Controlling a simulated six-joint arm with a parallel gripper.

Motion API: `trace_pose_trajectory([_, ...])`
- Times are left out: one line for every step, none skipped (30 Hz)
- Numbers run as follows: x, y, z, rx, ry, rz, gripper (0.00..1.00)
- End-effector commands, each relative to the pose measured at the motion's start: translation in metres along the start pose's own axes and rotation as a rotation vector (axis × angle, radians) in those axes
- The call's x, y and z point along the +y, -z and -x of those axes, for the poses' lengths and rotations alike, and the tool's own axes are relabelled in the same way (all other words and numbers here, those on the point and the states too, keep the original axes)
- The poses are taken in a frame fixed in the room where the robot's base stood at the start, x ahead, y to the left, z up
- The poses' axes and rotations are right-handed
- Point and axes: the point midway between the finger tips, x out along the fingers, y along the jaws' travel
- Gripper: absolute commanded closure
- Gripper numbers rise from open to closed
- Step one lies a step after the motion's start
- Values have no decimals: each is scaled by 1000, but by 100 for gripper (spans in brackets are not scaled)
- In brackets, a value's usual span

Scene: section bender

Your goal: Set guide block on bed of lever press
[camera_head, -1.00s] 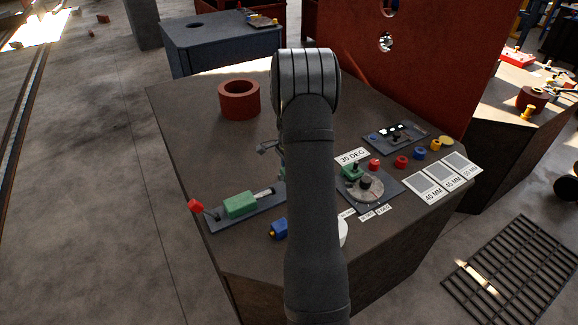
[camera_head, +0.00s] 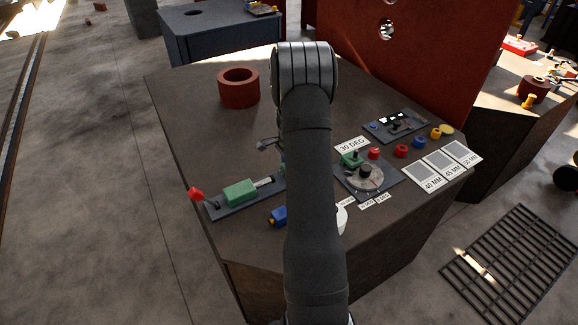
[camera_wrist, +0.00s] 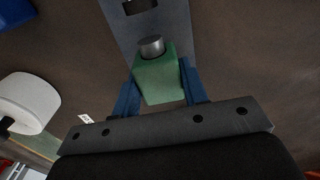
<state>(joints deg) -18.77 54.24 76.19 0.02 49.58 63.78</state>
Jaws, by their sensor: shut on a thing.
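The lever press lies on the left of the bench, with a grey base plate (camera_head: 215,211), a green body (camera_head: 240,193), a red-knobbed lever (camera_head: 196,194) and a pale ram. The plate's right end is hidden behind my arm. In the wrist view, my gripper (camera_wrist: 160,88) is shut on the green guide block (camera_wrist: 158,80), with a blue finger on each side. A grey plate (camera_wrist: 150,22) with a dark slot stretches beyond the block. A silver cylinder (camera_wrist: 151,45) shows at the block's far edge; I cannot tell whether it belongs to the block. Contact beneath is hidden.
A blue part (camera_head: 279,215) and a white roll (camera_wrist: 28,103) are near the press. A round dial fixture (camera_head: 366,178) stands right of my arm, with several coloured pieces and label cards (camera_head: 440,166) beyond. A red-brown ring (camera_head: 238,88) stands at the back left.

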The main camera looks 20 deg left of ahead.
Motion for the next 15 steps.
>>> trace_pose_trajectory([0,0,-1,0,0,0,92])
trace_pose_trajectory([0,0,-1,0,1,0,92])
trace_pose_trajectory([0,0,-2,0,1,0,92])
trace_pose_trajectory([0,0,-3,0,1,0,92])
trace_pose_trajectory([0,0,-3,0,1,0,92])
trace_pose_trajectory([0,0,-4,0,1,0,92])
trace_pose_trajectory([0,0,-4,0,1,0,92])
trace_pose_trajectory([0,0,-5,0,1,0,92])
trace_pose_trajectory([0,0,-6,0,1,0,92])
trace_pose_trajectory([0,0,-6,0,1,0,92])
trace_pose_trajectory([0,0,-7,0,1,0,92])
trace_pose_trajectory([0,0,-8,0,1,0,92])
trace_pose_trajectory([0,0,-9,0,1,0,92])
trace_pose_trajectory([0,0,-9,0,1,0,92])
trace_pose_trajectory([0,0,-10,0,1,0,92])
